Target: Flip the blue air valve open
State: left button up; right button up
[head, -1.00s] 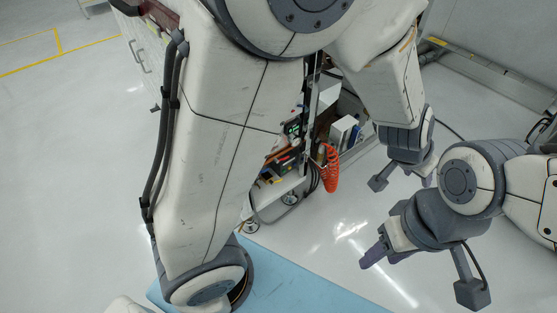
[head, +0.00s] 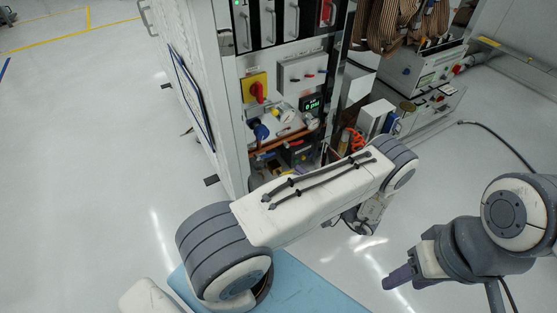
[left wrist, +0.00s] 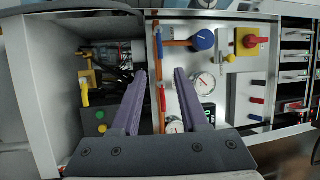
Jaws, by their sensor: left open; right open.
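I cannot tell which blue one is the air valve. In the head view my left arm hides most of that gripper. My right gripper (head: 388,282) is open and empty over the floor, away from the cabinet.
A yellow plate with a red rotary switch (head: 257,88) is above the round blue handle. Gauges (left wrist: 205,82) and a green display (head: 312,104) are close by. An orange coiled hose (head: 356,139) hangs beside the cabinet.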

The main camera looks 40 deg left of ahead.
pick_arm(q)
jog(key=a+r+b, duration=0.1)
jog(key=a, duration=0.9)
jog(key=shift+s+r, duration=0.15)
jog(key=shift+r, duration=0.25)
jog(key=shift+a, duration=0.1)
grip_shut()
